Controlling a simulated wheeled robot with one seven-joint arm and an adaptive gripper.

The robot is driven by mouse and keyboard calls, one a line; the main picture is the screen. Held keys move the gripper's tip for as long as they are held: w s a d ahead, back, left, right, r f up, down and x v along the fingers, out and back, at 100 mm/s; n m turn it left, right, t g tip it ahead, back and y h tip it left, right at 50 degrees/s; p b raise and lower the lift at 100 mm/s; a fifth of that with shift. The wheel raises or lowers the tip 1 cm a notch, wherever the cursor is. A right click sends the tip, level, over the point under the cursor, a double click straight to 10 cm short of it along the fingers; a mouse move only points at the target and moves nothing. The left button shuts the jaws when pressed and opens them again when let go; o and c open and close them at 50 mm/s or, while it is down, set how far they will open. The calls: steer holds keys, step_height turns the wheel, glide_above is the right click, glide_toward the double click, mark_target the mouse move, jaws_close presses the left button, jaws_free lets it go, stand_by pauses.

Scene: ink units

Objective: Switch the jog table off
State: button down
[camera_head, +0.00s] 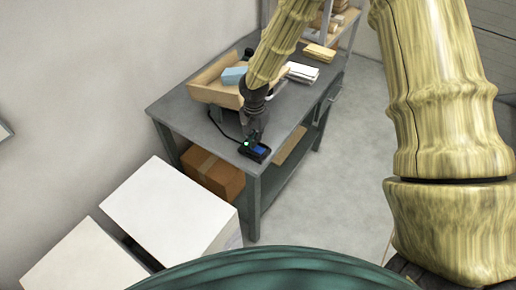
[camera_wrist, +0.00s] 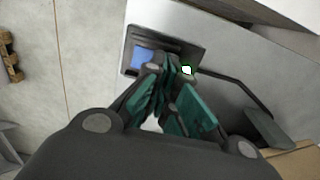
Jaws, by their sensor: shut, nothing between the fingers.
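A small black control box with a blue screen (camera_head: 260,149) sits near the front corner of the grey workbench (camera_head: 180,107). A green light (camera_head: 246,143) glows on it, and a black cable runs from it toward the back. In the wrist view the blue screen (camera_wrist: 146,60) and the lit, green-rimmed light (camera_wrist: 187,70) show on either side of my fingertips. My gripper (camera_head: 253,133) is shut and empty, pointing down just over the box. In the wrist view my gripper (camera_wrist: 165,73) hides part of the box; whether it touches cannot be told. I cannot tell which object is the jog table.
A wooden tray (camera_head: 203,92) with a blue block (camera_head: 233,75) stands behind the box. White paper stacks (camera_head: 301,72) lie farther right on the bench. A cardboard box (camera_head: 213,174) is on the lower shelf. White-topped blocks (camera_head: 170,205) stand at front left. Floor is clear at right.

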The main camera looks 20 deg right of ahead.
steer(key=shift+f+b, duration=0.7)
steer(key=shift+f, duration=0.4)
stand_by(1.1)
steer(key=shift+r, duration=0.1)
steer(key=shift+r+p, duration=2.4)
steer(key=shift+r, duration=1.05)
steer(key=shift+s+f, duration=0.1)
